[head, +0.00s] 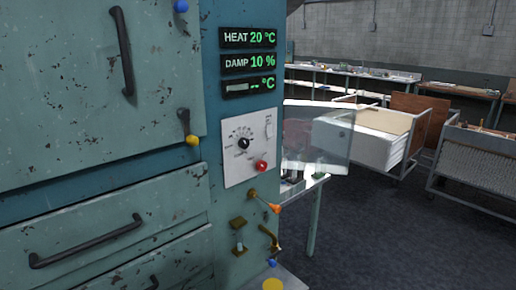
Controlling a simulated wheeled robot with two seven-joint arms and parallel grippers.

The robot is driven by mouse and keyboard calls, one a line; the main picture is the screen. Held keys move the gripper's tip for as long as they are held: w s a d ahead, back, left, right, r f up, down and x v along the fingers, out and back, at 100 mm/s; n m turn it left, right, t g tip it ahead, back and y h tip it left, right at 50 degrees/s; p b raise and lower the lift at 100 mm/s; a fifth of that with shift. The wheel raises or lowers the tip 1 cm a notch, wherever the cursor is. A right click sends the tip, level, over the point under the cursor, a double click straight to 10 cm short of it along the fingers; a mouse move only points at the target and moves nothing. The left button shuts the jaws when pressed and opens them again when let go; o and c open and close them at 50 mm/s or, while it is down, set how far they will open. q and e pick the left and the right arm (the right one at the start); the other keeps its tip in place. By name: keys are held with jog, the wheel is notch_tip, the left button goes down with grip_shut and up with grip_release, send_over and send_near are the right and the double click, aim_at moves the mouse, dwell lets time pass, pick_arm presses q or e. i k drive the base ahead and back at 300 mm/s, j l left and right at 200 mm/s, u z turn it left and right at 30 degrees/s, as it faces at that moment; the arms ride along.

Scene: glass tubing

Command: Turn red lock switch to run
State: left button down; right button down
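The red lock switch (261,166) is a small round red knob low on a white control panel (234,172). The panel is on the front of a worn teal cabinet (215,215). A black dial (244,143) with a printed scale sits above and left of the red switch. The marks around the red switch are too small to read, so I cannot tell its setting. A clear cover (335,155) stands out to the right of the panel, leaving the panel face exposed. Neither of my grippers is in view.
Displays (249,62) above the panel read HEAT 20 °C, DAMP 10 % and "-- °C". An orange-tipped lever (273,207) and brass fittings (270,238) stick out below. Carts (375,140) and benches stand behind right. Dark floor (400,230) at right is open.

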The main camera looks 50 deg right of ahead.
aim_at(261, 166)
jog(key=z, duration=1.55)
